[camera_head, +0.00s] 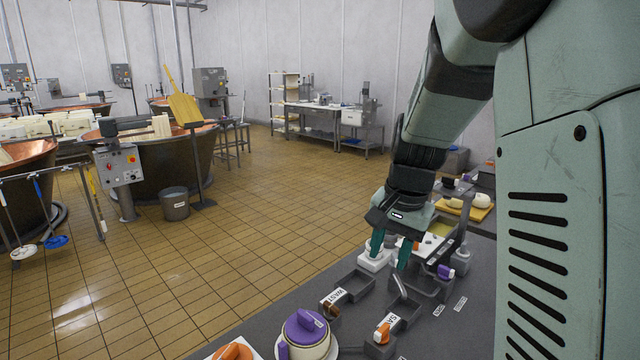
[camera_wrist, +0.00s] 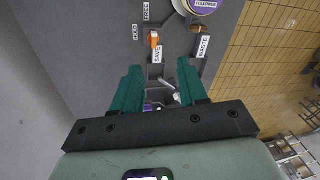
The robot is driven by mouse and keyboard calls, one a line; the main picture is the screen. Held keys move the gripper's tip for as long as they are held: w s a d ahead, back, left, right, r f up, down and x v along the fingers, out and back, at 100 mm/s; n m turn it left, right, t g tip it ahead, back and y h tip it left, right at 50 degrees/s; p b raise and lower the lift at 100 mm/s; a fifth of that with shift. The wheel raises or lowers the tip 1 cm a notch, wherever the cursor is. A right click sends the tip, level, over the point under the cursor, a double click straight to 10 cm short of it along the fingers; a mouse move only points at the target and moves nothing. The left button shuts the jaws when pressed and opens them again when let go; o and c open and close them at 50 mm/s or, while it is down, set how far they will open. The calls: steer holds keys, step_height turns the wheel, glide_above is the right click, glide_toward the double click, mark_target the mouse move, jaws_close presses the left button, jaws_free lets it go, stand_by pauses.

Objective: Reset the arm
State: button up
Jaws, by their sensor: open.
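My gripper (camera_head: 390,250) hangs from the arm over the dark grey bench (camera_head: 262,326), with its two green fingers apart. In the wrist view the open fingers of my gripper (camera_wrist: 162,92) have nothing gripped between them. Below and beyond the fingers, small items on the bench show in the gap, partly hidden by the fingers. The arm is bent downward from the upper right in the head view.
The bench holds a WASTE tray (camera_head: 329,297), an orange-topped item (camera_head: 382,333) by the SAVE tray, a purple-lidded pot (camera_head: 305,334) and a yellow board (camera_head: 470,208). Copper vats (camera_head: 165,165) stand at left. The tiled floor (camera_head: 250,215) between is mostly clear.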

steer(key=s+a+r+n+t, duration=0.1)
steer(key=s+r, duration=0.4)
steer(key=s, duration=0.7)
steer(key=s+r+n+t+h, duration=0.1)
steer(key=s+r+n, duration=0.4)
steer(key=s, duration=0.6)
steer(key=shift+s+a+r+n+t, duration=0.3)
steer(key=shift+s+a+t, duration=0.1)
steer(key=shift+t, duration=0.5)
